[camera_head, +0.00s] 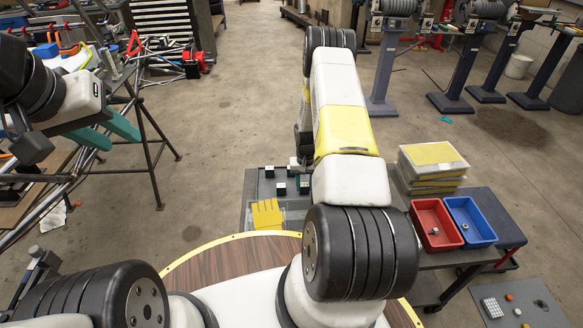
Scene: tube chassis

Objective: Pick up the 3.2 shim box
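Several small dark boxes with pale tops lie on the grey bench (249,199) in the middle of the head view. One box (281,188) stands in front, and another box (269,172) is behind it. Their labels are too small to read, so I cannot tell which is the 3.2 shim box. My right gripper (304,178) is low over the bench beside these boxes, mostly hidden behind my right arm. I cannot see whether it holds anything. My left gripper (108,132) has teal fingers spread apart, empty, at the left near a metal stand, far from the boxes.
A stack of yellow-topped cases (432,162), a red bin (436,224) and a blue bin (469,221) stand to the right. A tubular metal frame (148,150) stands below my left gripper. Open floor lies between.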

